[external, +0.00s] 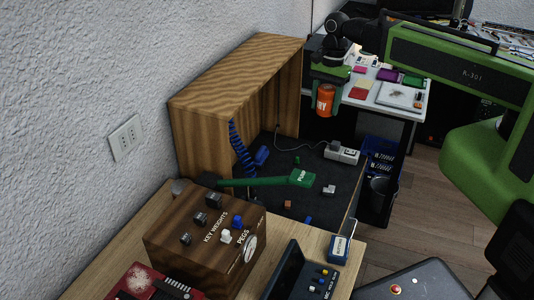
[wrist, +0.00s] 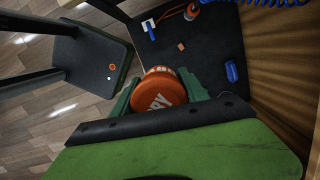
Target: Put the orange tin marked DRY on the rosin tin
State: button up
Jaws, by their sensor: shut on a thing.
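The orange tin marked DRY (external: 325,101) hangs in my gripper (external: 327,84) at the upper middle of the external view. In the wrist view the tin (wrist: 159,92) sits between the two green fingers of my gripper (wrist: 160,88), which are shut on it from both sides. It is held in the air, well above the dark floor of the wooden case. A small blue tin with a pale label (external: 339,247) stands on the wooden bench at the lower right; it looks like the rosin tin, but its lettering is too small to be sure. My gripper is far behind it.
The striped wooden case (external: 236,75) rises left of my gripper. A green PUMP lever (external: 300,178) and a power strip (external: 341,153) lie between. A brown KEY WEIGHTS and PEGS box (external: 190,245) and a dark tray (external: 292,272) crowd the bench left of the blue tin.

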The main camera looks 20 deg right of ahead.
aim_at(327, 88)
notch_tip(327, 88, up, 4)
jog(key=p, duration=0.3)
jog(key=shift+r, duration=0.15)
jog(key=s+a+f+b, duration=0.2)
jog(key=a, duration=0.8)
jog(key=s+a+f+b, duration=0.2)
jog(key=a, duration=0.8)
jog(key=s+a+f+b, duration=0.2)
jog(key=a, duration=0.8)
jog(key=w+a+f+m+b, duration=0.2)
jog(key=w+a+m, duration=0.15)
jog(key=a, duration=1.35)
jog(key=shift+n, duration=0.25)
jog(key=f+b, duration=0.7)
jog(key=w+f+b, duration=0.1)
jog(key=f+b, duration=0.2)
jog(key=shift+d+f, duration=0.2)
jog(key=shift+d, duration=0.1)
jog(key=shift+s+r, duration=0.1)
jog(key=shift+r, duration=0.2)
jog(key=shift+f, duration=0.25)
jog(key=o, duration=1.5)
jog(key=shift+r, duration=0.1)
